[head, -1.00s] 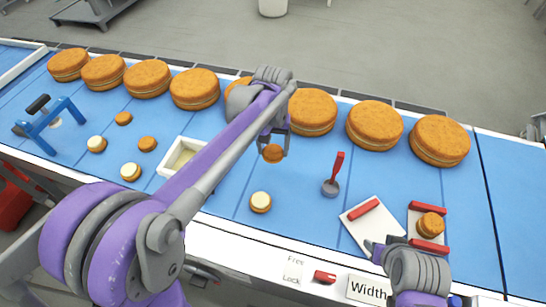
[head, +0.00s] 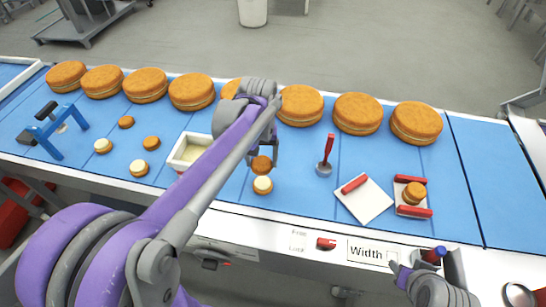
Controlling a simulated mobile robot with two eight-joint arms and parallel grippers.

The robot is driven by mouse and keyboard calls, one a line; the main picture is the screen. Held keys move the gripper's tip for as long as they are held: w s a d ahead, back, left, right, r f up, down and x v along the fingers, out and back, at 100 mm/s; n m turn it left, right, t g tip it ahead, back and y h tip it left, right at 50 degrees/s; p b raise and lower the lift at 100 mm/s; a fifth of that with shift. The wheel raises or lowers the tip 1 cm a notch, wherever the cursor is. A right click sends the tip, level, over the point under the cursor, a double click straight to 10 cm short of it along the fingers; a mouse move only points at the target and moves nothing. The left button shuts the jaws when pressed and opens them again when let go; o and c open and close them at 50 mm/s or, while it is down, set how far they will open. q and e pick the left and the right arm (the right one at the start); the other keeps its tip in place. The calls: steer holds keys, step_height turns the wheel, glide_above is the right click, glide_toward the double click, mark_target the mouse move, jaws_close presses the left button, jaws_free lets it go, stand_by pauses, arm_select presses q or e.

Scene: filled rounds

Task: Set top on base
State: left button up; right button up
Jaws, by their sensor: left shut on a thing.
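My left gripper (head: 262,158) is shut on a small brown round top (head: 261,166), with its jaws pointing down over the blue belt. The cream-covered base (head: 263,185) sits on the belt just below the top in the head view. The top's lower edge comes close to the base's far edge in the picture; I cannot tell whether they touch.
More cream-covered bases (head: 103,146) and plain rounds (head: 151,143) lie left of a white tray (head: 206,139). A red-handled tool (head: 325,162), a white board (head: 366,204) and a filled round (head: 413,192) between red bars are to the right. Large cakes (head: 358,113) line the far edge.

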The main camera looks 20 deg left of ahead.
mark_target(263, 182)
arm_select(q)
steer(key=shift+s+f, duration=0.1)
steer(key=shift+f+b, duration=0.35)
steer(key=shift+f, duration=0.4)
steer(key=shift+f+b, duration=0.65)
steer(key=shift+f, duration=0.8)
steer(key=shift+f+b, duration=0.4)
steer(key=shift+f, duration=0.35)
arm_select(e)
steer(key=shift+g, duration=0.3)
steer(key=shift+s+d+f, duration=0.1)
steer(key=shift+s+f, duration=0.3)
steer(key=shift+f, duration=0.3)
steer(key=shift+s+a+f, duration=0.1)
steer(key=shift+s+f, duration=0.3)
steer(key=shift+f, duration=0.35)
steer(key=shift+s+d+f, duration=0.1)
steer(key=shift+s+f, duration=0.3)
steer(key=shift+f, duration=0.3)
steer(key=shift+w, duration=0.1)
arm_select(q)
steer(key=shift+f+b, duration=0.45)
steer(key=shift+f, duration=0.35)
arm_select(e)
steer(key=shift+s+f, duration=0.35)
steer(key=shift+f, duration=0.35)
arm_select(q)
steer(key=o, duration=0.8)
